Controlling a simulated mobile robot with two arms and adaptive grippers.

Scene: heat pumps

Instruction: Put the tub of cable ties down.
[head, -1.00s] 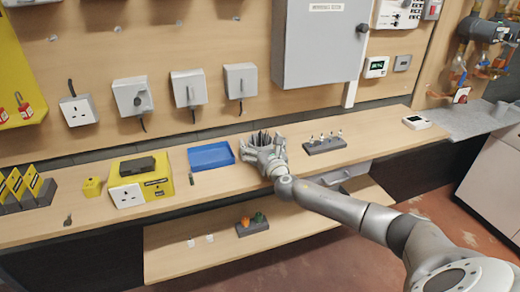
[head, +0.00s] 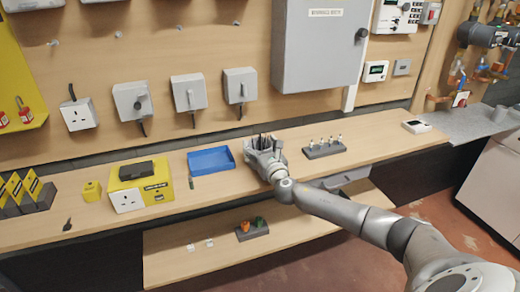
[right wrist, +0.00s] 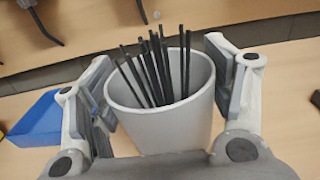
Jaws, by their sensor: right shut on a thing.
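The tub of cable ties (right wrist: 165,122) is a pale grey round tub with several black ties standing in it. In the right wrist view it sits between the two fingers of my right gripper (right wrist: 165,100), which is shut on it. In the head view my right gripper (head: 264,148) is over the bench, just right of the blue tray, and the dark tie tips show above it. The tub's base is hidden, so I cannot tell whether it touches the bench. My left gripper is not in view.
The blue tray (head: 211,160) lies left of the gripper. A grey rack with several small pieces (head: 324,149) stands to the right. A yellow box with a socket (head: 140,186) is further left. The wooden bench (head: 375,132) is clear right of the rack.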

